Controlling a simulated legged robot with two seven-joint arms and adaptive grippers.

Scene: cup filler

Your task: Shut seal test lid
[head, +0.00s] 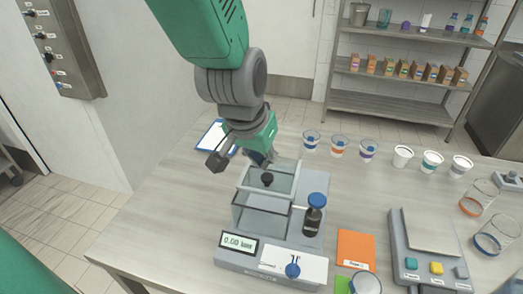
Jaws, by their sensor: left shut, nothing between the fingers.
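The seal tester (232,257) stands on the table, with a clear-walled chamber (262,222) on top and a display at its front left. Its clear lid (283,184) with a black knob is at the chamber's rear and looks raised; its exact angle is hard to tell. My left gripper (261,159) is just behind the lid, pointing down, shut and empty. Its fingertips are partly hidden, and I cannot tell whether they touch the lid. My right gripper is not in view.
A dark bottle with a blue cap (313,215) stands right of the chamber. An orange card (356,250) and a scale (432,235) are further right. Several cups (339,147) line the table's back. A clipboard (214,136) lies behind the gripper. The left tabletop is clear.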

